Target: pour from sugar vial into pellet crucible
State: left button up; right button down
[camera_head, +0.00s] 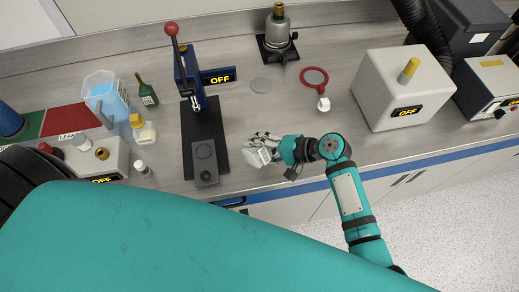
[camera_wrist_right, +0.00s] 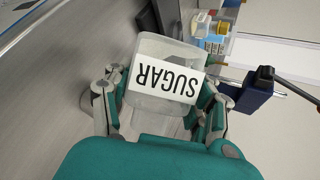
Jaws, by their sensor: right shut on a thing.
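My right gripper (camera_head: 268,148) is shut on the sugar vial (camera_head: 257,158), just above the bench near its front edge. In the right wrist view the clear vial (camera_wrist_right: 150,102) sits between the fingers, its white label reading SUGAR upside down. The vial looks tilted; its contents are hard to make out. A small white piece (camera_head: 323,104) stands beside a red ring (camera_head: 314,77), behind and right of the gripper; I cannot tell whether it is the pellet crucible. My left gripper is not in view.
A press with a red-knobbed lever (camera_head: 188,75) and dark base (camera_head: 205,135) stands left of the gripper. Bottles and a blue-filled beaker (camera_head: 104,95) stand farther left. A white box (camera_head: 400,90) marked OFF is at right.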

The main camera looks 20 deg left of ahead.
jog(key=shift+w+r+m+g, duration=0.1)
jog(key=shift+r+m+g, duration=0.1)
jog(key=shift+m+g, duration=0.15)
jog(key=shift+d, duration=0.1)
jog(key=shift+w+r+m+g+y+b, duration=0.2)
jog(key=shift+m+g+y+b, duration=0.1)
jog(key=shift+y, duration=0.2)
jog(key=shift+r+m+g, duration=0.15)
jog(key=shift+m+g, duration=0.1)
jog(key=shift+g, duration=0.2)
jog(key=shift+d, duration=0.1)
